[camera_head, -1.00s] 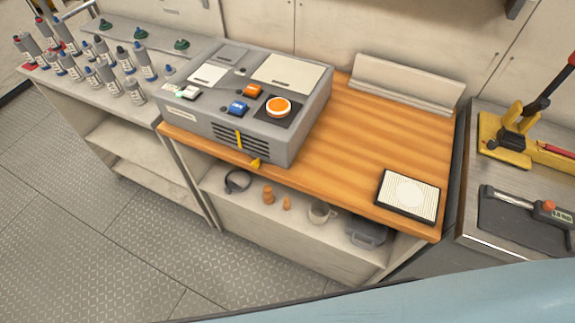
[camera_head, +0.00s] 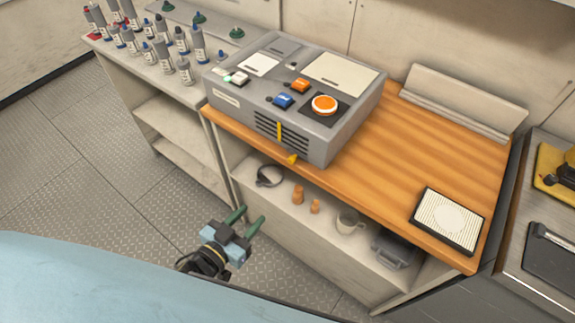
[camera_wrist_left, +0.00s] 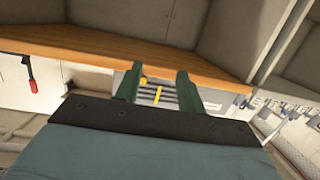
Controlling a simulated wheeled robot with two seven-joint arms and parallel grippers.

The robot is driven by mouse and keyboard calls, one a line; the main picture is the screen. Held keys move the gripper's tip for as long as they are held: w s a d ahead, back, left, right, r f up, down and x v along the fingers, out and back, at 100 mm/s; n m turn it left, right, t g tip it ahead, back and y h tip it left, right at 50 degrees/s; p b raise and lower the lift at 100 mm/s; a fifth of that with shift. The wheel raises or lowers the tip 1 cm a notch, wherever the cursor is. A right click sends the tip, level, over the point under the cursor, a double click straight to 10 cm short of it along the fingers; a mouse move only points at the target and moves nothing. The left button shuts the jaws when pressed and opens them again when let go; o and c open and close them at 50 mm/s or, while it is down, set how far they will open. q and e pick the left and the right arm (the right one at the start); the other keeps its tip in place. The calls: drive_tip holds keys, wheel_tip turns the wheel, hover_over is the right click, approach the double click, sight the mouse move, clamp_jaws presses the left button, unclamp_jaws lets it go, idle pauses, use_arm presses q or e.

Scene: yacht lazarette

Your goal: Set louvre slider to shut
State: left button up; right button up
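The grey control box (camera_head: 350,133) stands on the wooden bench top. Its front has a dark louvre grille (camera_head: 268,128) with a yellow upright slider bar (camera_head: 279,132) and a yellow tab (camera_head: 292,159) at the grille's lower right. In the left wrist view the slider bar (camera_wrist_left: 158,95) shows between my fingers, some way beyond them. My left gripper (camera_head: 249,221) is open and empty, in front of the bench and below the box, apart from it. The green fingers also show in the left wrist view (camera_wrist_left: 158,84). My right gripper is in neither current view.
The box top has an orange round knob (camera_head: 324,104) and blue (camera_head: 283,101) and orange switches. A striped panel (camera_head: 446,221) lies at the bench's right. The shelf below holds a mug (camera_head: 348,221) and small items. Bottles (camera_head: 198,45) crowd the left counter. Floor at left is clear.

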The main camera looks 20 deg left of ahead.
use_arm(q)
drive_tip(key=t+h, duration=0.2)
approach(290, 162)
drive_tip(key=v, duration=0.4)
drive_tip(key=shift+m, duration=0.4)
drive_tip(key=x, duration=1.3)
drive_tip(key=shift+b, duration=0.4)
clamp_jaws()
